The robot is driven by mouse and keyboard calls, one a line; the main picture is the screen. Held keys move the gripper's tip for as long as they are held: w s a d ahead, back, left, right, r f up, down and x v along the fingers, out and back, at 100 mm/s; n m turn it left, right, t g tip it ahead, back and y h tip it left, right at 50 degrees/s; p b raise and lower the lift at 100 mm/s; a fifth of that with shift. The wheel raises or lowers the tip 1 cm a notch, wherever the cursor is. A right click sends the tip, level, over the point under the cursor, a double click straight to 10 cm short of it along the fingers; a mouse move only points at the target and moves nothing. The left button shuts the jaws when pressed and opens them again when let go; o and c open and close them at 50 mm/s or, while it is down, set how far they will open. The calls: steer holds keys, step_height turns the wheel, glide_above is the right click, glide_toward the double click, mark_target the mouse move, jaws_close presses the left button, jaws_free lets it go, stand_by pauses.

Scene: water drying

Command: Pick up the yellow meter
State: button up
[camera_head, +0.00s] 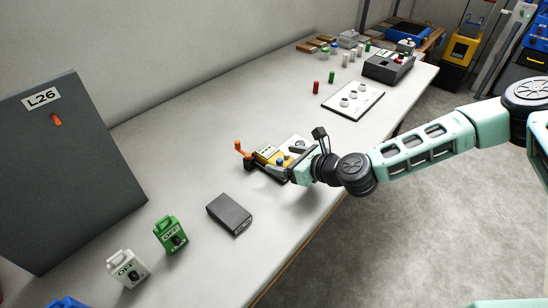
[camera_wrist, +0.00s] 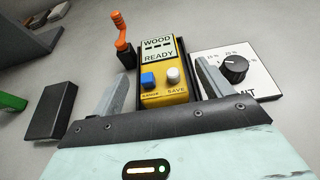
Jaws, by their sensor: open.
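The yellow meter (camera_wrist: 165,97) has a screen reading "WOOD READY", a blue button and a white button, and sits in a black holder on the table. In the head view the meter (camera_head: 267,155) is partly hidden by my gripper. My gripper (camera_head: 278,168) is low over the table at the meter. In the wrist view my open gripper (camera_wrist: 162,80) has one finger to the left of the meter and one to the right, with the meter's body between them. I cannot tell whether either finger touches it.
An orange crank (camera_wrist: 120,32) stands left of the meter. A white dial plate (camera_wrist: 240,75) is close on the right. A dark box (camera_head: 229,214), green OFF block (camera_head: 170,235) and white OFF block (camera_head: 127,268) stand nearer. A white panel (camera_head: 352,100) lies farther back.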

mark_target(274, 159)
steer(key=shift+x, duration=1.25)
steer(key=c, duration=1.2)
steer(key=shift+c, duration=0.2)
steer(key=shift+r, duration=0.1)
